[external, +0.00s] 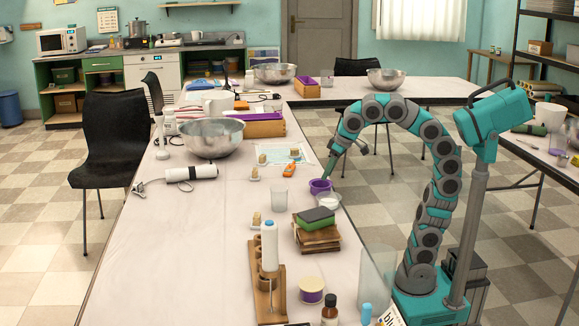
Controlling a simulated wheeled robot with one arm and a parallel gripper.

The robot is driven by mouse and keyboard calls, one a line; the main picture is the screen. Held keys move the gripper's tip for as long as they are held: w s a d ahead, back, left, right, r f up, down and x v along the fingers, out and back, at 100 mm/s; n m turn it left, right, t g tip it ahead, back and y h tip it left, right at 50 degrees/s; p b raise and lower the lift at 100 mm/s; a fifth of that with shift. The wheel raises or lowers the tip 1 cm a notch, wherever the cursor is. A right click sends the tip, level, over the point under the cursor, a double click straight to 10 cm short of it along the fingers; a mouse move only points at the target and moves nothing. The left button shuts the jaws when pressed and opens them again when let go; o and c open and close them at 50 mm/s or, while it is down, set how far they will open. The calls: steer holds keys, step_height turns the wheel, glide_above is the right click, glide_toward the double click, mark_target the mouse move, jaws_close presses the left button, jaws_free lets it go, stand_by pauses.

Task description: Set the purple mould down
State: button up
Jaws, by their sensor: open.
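A small round purple mould (319,186) sits upright near the right edge of the long white table (225,225). My gripper (329,172) points down just above the mould's upper right rim. It is small in this view; it is open, and I cannot tell whether a finger touches the rim. The mould looks to rest on the table top, with its open top facing up.
Close in front of the mould stands a white bowl (328,200); a clear beaker (280,195) is to its left. A stack of boards (317,235) with a green block lies nearer. An orange tool (289,169) and a steel bowl (210,139) are farther left.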

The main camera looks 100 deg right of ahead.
mark_target(322, 185)
steer(key=shift+x, duration=1.6)
steer(key=shift+s, duration=0.1)
jaws_close()
